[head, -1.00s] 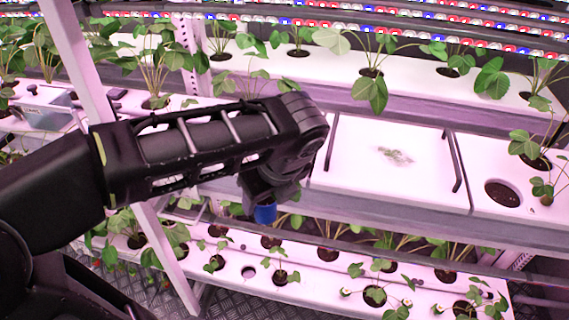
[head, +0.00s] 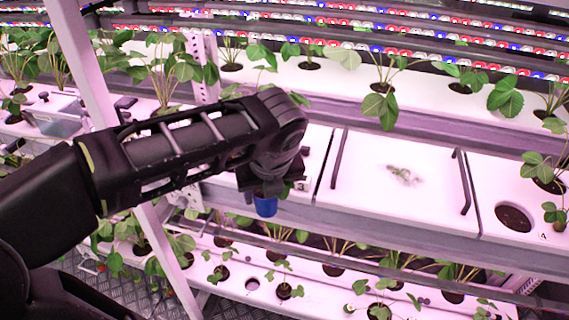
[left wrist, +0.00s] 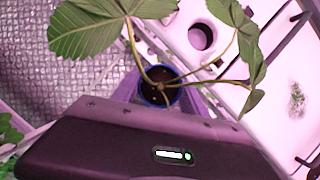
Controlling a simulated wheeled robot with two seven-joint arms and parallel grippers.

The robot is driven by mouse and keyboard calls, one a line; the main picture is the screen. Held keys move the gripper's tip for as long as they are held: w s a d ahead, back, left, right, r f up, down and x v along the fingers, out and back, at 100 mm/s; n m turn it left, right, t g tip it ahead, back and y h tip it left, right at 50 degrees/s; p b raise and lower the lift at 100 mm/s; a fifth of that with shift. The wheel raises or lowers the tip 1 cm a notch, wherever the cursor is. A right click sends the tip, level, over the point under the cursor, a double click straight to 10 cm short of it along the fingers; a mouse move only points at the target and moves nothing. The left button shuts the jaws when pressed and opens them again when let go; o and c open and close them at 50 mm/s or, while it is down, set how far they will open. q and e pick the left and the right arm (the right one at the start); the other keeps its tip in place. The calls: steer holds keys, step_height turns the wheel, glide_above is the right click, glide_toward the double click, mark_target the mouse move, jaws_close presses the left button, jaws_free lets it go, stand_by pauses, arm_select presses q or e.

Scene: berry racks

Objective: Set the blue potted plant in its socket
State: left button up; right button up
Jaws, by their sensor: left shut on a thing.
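My left gripper (head: 268,188) is shut on the blue potted plant and holds it in the air in front of the rack. The blue pot (head: 265,206) hangs just under the dark gripper in the head view; the arm hides most of its plant. In the left wrist view the blue pot (left wrist: 160,92) shows from above, with dark soil, thin stems and broad green leaves. A small empty round socket (head: 252,284) is in the lower white shelf, below the pot. A round hole (left wrist: 201,37) also shows in the wrist view. My right gripper is not in view.
A white lidded panel (head: 400,187) with dark handles lies on the middle shelf, right of my arm. A wider soil-filled hole (head: 513,217) is farther right. Other plants stand along the lower shelf (head: 325,292). A slanted white post (head: 87,60) stands at left.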

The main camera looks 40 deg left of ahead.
arm_select(q)
steer(key=w+a+p, duration=0.2)
steer(key=w+a, duration=0.2)
steer(key=w, duration=0.8)
steer(key=shift+w+a+p, duration=0.2)
steer(key=shift+p, duration=0.2)
steer(key=shift+f, duration=0.1)
step_height(320, 180, down, 3)
steer(key=shift+f+p, duration=0.15)
steer(key=shift+p, duration=0.2)
